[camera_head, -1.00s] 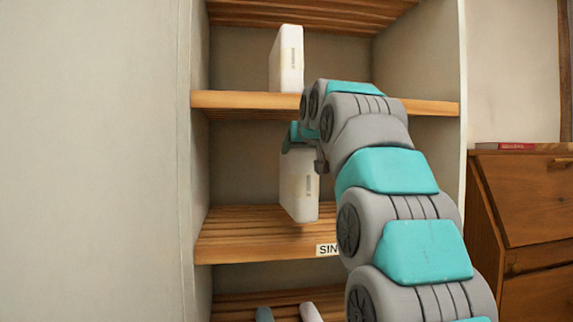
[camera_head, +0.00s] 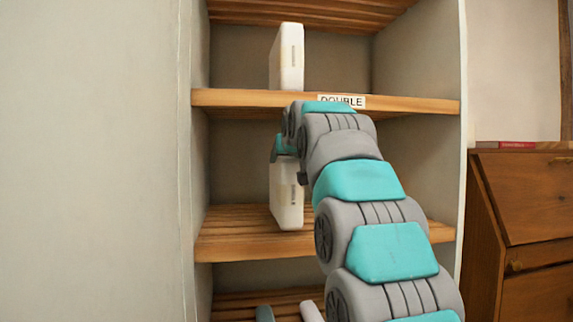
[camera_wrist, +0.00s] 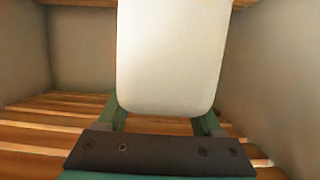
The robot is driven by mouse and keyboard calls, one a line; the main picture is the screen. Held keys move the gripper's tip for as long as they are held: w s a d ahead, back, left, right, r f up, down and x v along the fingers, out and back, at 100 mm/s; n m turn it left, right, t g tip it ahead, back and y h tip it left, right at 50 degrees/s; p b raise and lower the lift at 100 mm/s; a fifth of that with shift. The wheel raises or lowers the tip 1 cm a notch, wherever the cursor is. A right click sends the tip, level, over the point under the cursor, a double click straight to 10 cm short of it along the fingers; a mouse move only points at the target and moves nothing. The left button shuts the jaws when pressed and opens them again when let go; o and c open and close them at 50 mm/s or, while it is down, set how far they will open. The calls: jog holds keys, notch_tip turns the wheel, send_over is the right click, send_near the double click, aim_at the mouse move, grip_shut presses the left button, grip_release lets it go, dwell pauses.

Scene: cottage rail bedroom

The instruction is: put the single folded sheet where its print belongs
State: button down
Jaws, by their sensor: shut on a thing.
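My gripper (camera_head: 288,163) is shut on the upper part of a white folded sheet (camera_head: 287,203), which hangs upright in the middle compartment. The sheet bears a small dark print too fine to read. Its lower end is over the slatted middle shelf (camera_head: 232,240); I cannot tell whether it touches. In the wrist view the sheet (camera_wrist: 170,60) fills the upper middle, between the green fingers of my gripper (camera_wrist: 160,120). My arm hides the middle shelf's label. Another white folded sheet (camera_head: 288,60) stands upright on the upper shelf (camera_head: 240,98), whose label (camera_head: 342,101) reads DOUBLE.
The cupboard's side walls (camera_head: 198,170) bound the compartments. On the bottom shelf (camera_head: 235,305) a grey-blue item (camera_head: 265,313) and a pale item (camera_head: 311,311) show partly. A wooden cabinet (camera_head: 530,210) with a red book (camera_head: 505,144) stands at the right.

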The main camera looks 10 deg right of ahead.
jog(key=shift+f, duration=0.45)
jog(key=shift+c, duration=0.2)
grip_release()
jog(key=shift+f, duration=0.1)
jog(key=v, duration=1.2)
